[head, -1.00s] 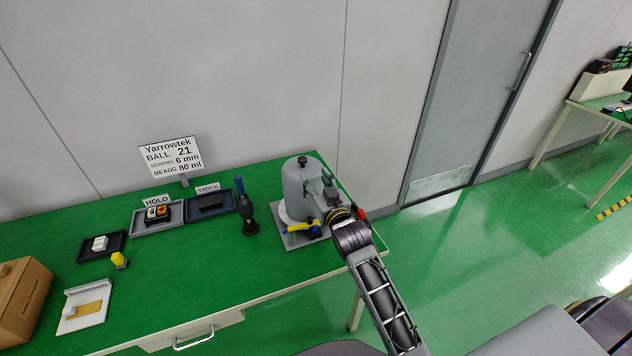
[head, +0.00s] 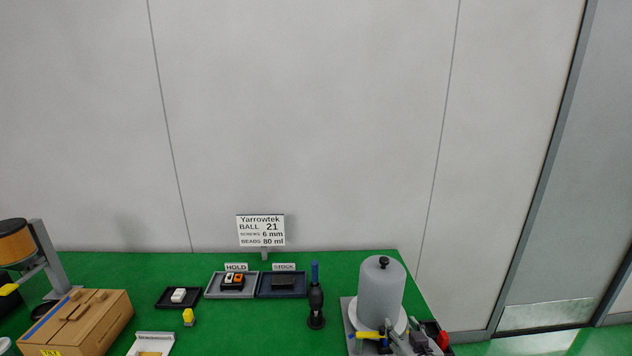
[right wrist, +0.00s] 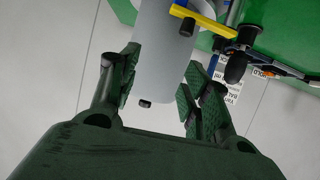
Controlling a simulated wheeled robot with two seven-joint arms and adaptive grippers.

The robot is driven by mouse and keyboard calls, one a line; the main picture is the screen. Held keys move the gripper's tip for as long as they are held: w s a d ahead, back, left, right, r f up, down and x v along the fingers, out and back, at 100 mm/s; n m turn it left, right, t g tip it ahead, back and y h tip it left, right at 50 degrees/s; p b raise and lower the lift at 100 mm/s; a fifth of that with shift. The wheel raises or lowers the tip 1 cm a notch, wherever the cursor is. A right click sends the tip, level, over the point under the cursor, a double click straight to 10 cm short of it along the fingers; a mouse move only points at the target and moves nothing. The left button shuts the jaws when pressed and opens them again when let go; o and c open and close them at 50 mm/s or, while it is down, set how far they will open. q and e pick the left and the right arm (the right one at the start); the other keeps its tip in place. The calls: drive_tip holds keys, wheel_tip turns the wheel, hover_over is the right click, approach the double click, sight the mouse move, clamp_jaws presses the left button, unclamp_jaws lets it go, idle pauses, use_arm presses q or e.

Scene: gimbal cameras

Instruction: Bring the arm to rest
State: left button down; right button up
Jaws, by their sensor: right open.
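The grey cylinder (right wrist: 163,50) shows beyond and between the fingers, and nothing is seen gripped. Most of my right arm is below the head view's edge. My left gripper is in neither view.
The HOLD tray (head: 210,292), STOCK tray (head: 262,292), a sign (head: 261,230) and a wooden box (head: 85,325) are further left.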

drive_tip(key=s+f+n+g, duration=0.1)
drive_tip(key=s+f+g, duration=0.4)
drive_tip(key=s, duration=0.6)
drive_tip(key=s+f+n+g, duration=0.1)
drive_tip(key=s+f+g, duration=0.45)
drive_tip(key=s, duration=0.65)
wheel_tip(320, 180, down, 32)
drive_tip(key=s, duration=0.2)
drive_tip(key=s+d+f+g, duration=0.1)
drive_tip(key=s+d+f, duration=0.1)
drive_tip(key=s+f, duration=0.8)
drive_tip(key=s+d+f+g, duration=0.1)
drive_tip(key=s+d+f, duration=0.1)
drive_tip(key=s+f, duration=0.8)
drive_tip(key=s, duration=0.3)
